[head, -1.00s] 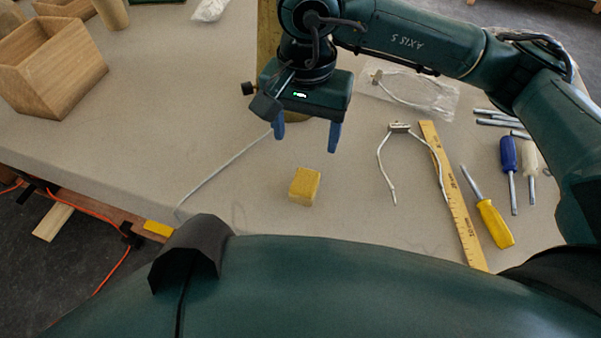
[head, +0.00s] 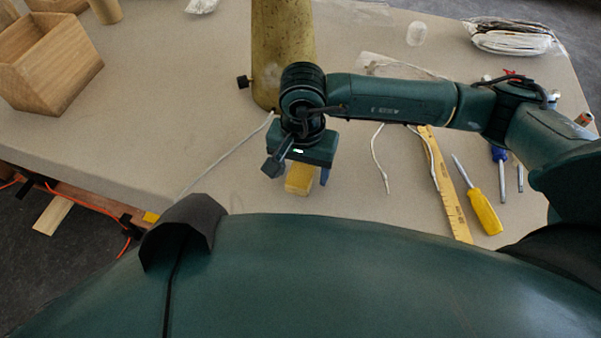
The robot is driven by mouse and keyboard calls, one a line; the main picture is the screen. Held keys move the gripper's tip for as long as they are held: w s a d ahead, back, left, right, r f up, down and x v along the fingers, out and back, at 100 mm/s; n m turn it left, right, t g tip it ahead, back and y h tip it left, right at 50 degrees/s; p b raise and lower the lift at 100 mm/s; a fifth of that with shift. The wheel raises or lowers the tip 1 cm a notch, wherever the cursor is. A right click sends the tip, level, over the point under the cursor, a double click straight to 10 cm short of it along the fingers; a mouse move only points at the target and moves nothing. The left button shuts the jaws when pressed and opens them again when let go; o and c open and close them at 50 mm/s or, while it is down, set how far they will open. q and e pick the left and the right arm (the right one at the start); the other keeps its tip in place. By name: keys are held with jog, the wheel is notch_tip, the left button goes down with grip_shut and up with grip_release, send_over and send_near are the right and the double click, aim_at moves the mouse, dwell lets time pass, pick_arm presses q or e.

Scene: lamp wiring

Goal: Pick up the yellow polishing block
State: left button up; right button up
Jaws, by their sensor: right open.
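The yellow polishing block (head: 299,181) sits on the table near its front edge. Its upper part is hidden behind the palm of my right gripper (head: 354,180). That gripper points down right above and beside the block. My left gripper is not in the picture.
A tall yellowish lamp column (head: 283,50) stands behind my right gripper. A yellow ruler (head: 448,190), a yellow screwdriver (head: 484,211) and white wires lie to the right. A wooden box (head: 48,65) is at the far left. The table left of the block is mostly clear.

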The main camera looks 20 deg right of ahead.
jog(key=c, duration=1)
notch_tip(320, 180, up, 10)
jog(key=shift+r+b, duration=0.1)
jog(key=shift+b, duration=0.5)
jog(key=shift+c, duration=0.2)
jog(key=o, duration=0.4)
jog(key=c, duration=0.3)
jog(key=shift+c, duration=0.2)
jog(key=w+d+n+p, duration=0.1)
jog(key=d+n+p, duration=0.2)
jog(key=d+n, duration=0.3)
jog(key=shift+d+r+n, duration=0.3)
jog(key=shift+d, duration=0.8)
